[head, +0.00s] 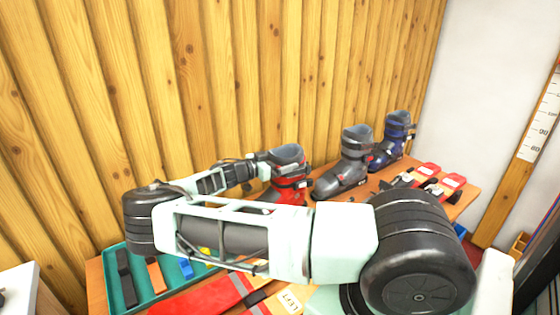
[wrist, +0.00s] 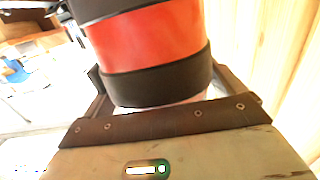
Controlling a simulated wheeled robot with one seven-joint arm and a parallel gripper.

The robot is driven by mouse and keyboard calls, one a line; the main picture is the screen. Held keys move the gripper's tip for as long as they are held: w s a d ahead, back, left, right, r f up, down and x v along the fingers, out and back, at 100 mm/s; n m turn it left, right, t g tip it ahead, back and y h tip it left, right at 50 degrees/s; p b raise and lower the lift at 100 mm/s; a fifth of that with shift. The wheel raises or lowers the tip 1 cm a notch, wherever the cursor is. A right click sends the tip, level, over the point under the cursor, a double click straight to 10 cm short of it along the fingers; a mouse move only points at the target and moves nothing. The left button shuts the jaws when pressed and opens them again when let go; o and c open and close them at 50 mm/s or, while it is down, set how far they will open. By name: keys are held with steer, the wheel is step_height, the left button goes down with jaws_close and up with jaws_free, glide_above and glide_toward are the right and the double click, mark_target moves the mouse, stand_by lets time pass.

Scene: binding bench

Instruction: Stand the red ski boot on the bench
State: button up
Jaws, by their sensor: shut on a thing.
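The red ski boot (head: 286,178) is upright at the back of the bench in the head view, red with black straps and a dark grey cuff. My arm in front hides its lower part, so I cannot tell whether its sole touches the bench (head: 465,193). My gripper (head: 262,168) is at the boot's left side, at the upper part. In the wrist view the boot's red shell (wrist: 150,42) with black bands fills the space between the fingers of my gripper (wrist: 170,100), which is shut on it.
A grey boot (head: 346,170) and a blue boot (head: 393,140) stand to the right of the red one. Red-and-white bindings (head: 447,184) lie at the bench's right. A teal tray (head: 117,290) with tools is at the front left. A wooden wall (head: 230,70) rises close behind.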

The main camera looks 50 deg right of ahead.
steer(key=o, duration=1.7)
steer(key=shift+r, duration=0.15)
